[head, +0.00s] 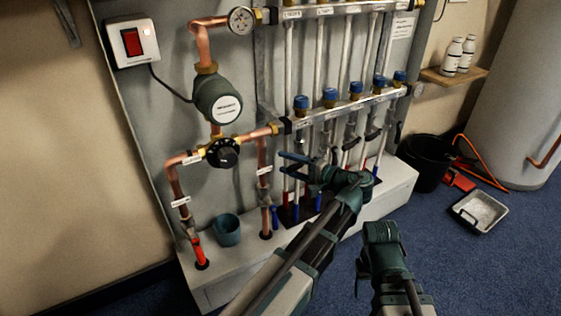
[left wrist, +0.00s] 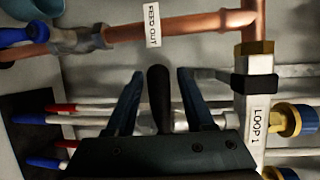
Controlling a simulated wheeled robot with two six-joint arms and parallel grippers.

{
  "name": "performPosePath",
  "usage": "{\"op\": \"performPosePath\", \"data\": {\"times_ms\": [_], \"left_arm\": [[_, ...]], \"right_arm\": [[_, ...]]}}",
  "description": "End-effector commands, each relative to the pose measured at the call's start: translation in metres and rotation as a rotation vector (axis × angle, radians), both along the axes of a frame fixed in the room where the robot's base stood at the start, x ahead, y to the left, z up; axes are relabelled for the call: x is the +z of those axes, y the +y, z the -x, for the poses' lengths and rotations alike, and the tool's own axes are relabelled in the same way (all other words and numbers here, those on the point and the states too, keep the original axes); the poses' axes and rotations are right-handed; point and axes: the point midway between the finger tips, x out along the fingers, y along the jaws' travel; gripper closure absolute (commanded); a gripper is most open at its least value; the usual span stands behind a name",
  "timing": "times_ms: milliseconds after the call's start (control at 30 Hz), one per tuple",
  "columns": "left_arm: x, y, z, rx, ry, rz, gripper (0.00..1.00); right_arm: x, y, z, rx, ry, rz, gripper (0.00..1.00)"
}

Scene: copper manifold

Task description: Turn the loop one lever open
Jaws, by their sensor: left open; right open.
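The loop one lever (left wrist: 158,98) is a black handle in the left wrist view. It points across its pale pipe, which runs sideways there. My left gripper (head: 290,166) is open at the left end of the loop row. Its two blue fingers (left wrist: 160,90) stand on either side of the lever, with gaps on both sides. The lever's lower end and pivot are hidden behind the gripper body. The white LOOP 1 label (left wrist: 258,122) is on the bar to the right. My right gripper (head: 382,248) is open and empty, low over the blue floor, away from the manifold.
The copper FEED OUT pipe (left wrist: 185,25) runs close beyond the fingertips. Blue-capped valves (head: 330,96) line the lower bar, with other black levers (head: 352,143) beneath. A pump (head: 218,98), a blue cup (head: 227,230) and a black bucket (head: 424,163) stand around.

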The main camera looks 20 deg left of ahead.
Motion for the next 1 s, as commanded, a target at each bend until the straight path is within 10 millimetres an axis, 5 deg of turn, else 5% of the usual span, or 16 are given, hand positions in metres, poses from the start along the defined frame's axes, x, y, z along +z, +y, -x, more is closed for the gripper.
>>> {"op": "performPosePath", "data": {"times_ms": [167,467,1000], "left_arm": [[0.0001,-0.0001,0.0,0.0,0.0,0.0,0.49],[0.0001,-0.0001,0.0,0.0,0.0,0.0,1.0],[0.0,-0.0001,-0.0001,0.0,0.0,0.0,1.0]], "right_arm": [[0.0001,-0.0001,0.0002,0.0,0.0,0.0,0.47],[0.0001,-0.0001,0.0001,0.0,0.0,0.0,0.47],[0.0001,-0.0001,0.0001,0.0,0.0,0.0,0.47]]}}
